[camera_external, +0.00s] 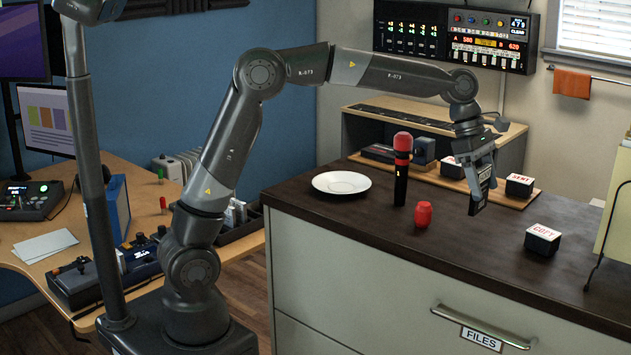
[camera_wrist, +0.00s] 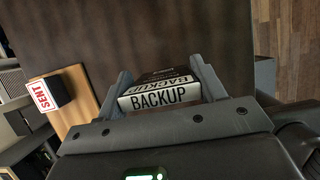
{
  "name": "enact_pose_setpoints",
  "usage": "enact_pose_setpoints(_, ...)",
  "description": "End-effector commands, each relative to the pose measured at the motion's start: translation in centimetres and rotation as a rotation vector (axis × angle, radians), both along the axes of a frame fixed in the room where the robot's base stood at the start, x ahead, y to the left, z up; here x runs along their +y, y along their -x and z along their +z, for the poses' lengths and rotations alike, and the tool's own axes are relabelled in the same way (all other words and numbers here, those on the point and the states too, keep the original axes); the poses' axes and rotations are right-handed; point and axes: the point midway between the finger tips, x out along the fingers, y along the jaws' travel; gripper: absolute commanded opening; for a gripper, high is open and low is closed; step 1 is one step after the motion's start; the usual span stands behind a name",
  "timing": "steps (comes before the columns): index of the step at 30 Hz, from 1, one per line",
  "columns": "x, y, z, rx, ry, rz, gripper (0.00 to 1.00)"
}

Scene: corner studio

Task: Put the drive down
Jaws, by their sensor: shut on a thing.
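The drive (camera_wrist: 163,96) is a dark box with a white edge lettered "BACKUP". In the wrist view it sits between the two fingers of my gripper (camera_wrist: 163,90), which is shut on it. In the external view my gripper (camera_external: 478,180) points down and holds the dark drive (camera_external: 482,190) above the dark cabinet top (camera_external: 340,215), right of the microphone. The drive's lower edge is close to the surface; I cannot tell whether it touches.
A microphone (camera_external: 401,170) stands upright, with a small red object (camera_external: 423,214) nearby. A white plate (camera_external: 341,183) lies to the left. A "COPY" stamp block (camera_external: 542,240) is at right and a "SENT" block (camera_external: 519,186) on the wooden board behind.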

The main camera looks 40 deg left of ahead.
Motion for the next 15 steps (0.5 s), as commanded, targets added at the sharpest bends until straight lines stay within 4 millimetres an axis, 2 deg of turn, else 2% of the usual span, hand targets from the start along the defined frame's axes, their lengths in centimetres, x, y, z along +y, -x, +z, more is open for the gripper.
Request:
enact_pose_setpoints(5, 0.2, -0.5, -0.9, 0.000, 0.000, 0.000, 0.39)
enact_pose_setpoints(12, 0.2, -0.5, -4.1, 0.002, -0.001, 0.001, 0.39)
enact_pose_setpoints(15, 0.2, -0.5, -4.3, -0.001, 0.001, 0.000, 0.39)
